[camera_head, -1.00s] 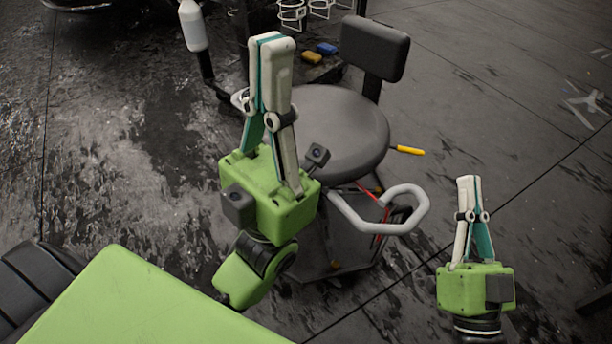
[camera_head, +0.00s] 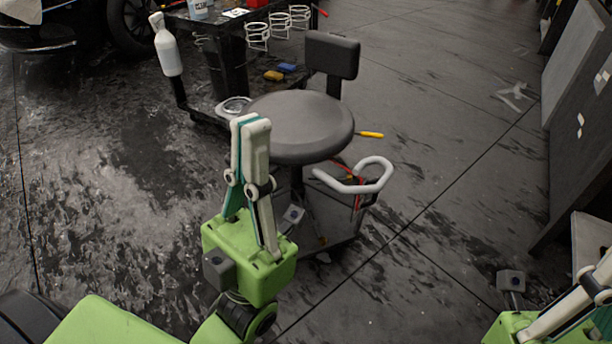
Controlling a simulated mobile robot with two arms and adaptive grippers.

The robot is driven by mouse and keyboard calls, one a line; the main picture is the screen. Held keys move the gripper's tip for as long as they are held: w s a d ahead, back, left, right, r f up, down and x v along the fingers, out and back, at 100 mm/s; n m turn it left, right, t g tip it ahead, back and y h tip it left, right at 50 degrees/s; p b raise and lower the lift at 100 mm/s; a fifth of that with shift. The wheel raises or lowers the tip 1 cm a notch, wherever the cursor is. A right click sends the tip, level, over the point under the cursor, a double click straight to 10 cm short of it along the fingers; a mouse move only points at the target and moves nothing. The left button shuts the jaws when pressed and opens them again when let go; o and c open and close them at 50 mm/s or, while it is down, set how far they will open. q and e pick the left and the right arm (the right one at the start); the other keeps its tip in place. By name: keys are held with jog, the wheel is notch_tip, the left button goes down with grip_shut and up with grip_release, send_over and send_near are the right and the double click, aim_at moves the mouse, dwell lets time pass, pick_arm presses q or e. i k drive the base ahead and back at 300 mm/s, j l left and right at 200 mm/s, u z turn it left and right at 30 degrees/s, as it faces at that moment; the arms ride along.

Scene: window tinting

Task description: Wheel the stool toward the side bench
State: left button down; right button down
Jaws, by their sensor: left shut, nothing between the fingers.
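The stool (camera_head: 298,125) has a round dark grey seat and a small backrest (camera_head: 332,55). It stands upright on the floor in the middle of the head view. Under the seat are a low grey tray-like base and a pale looped handle (camera_head: 375,176). My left gripper (camera_head: 251,122) is shut and empty, pointing up in front of the seat's near left edge; I cannot tell if it touches. My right gripper (camera_head: 604,268) is at the lower right, away from the stool and cut by the frame edge. I cannot tell which structure is the side bench.
A black cart (camera_head: 215,65) with a white spray bottle (camera_head: 166,45) and wire holders stands close behind the stool. Yellow and blue blocks (camera_head: 287,68) lie on its lower shelf. Dark panels (camera_head: 575,130) stand at the right.

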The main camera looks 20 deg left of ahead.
aim_at(328, 226)
jog(key=j+z, duration=0.1)
jog(key=z, duration=0.4)
jog(key=j+z, duration=0.1)
jog(key=z, duration=0.35)
jog(key=j+z, duration=0.1)
jog(key=z, duration=0.4)
jog(key=j+z, duration=0.1)
jog(key=z, duration=0.4)
jog(key=k+j, duration=0.2)
jog(key=j, duration=0.25)
jog(key=k+j, duration=0.25)
jog(key=j, duration=0.25)
jog(key=k+j, duration=0.2)
jog(key=j, duration=0.25)
jog(key=k+j, duration=0.25)
jog(key=j, duration=0.25)
jog(key=k+j+z, duration=0.1)
jog(key=j, duration=0.35)
jog(key=k+j, duration=0.55)
jog(key=j, duration=0.35)
jog(key=k+j, duration=0.25)
jog(key=j, duration=0.2)
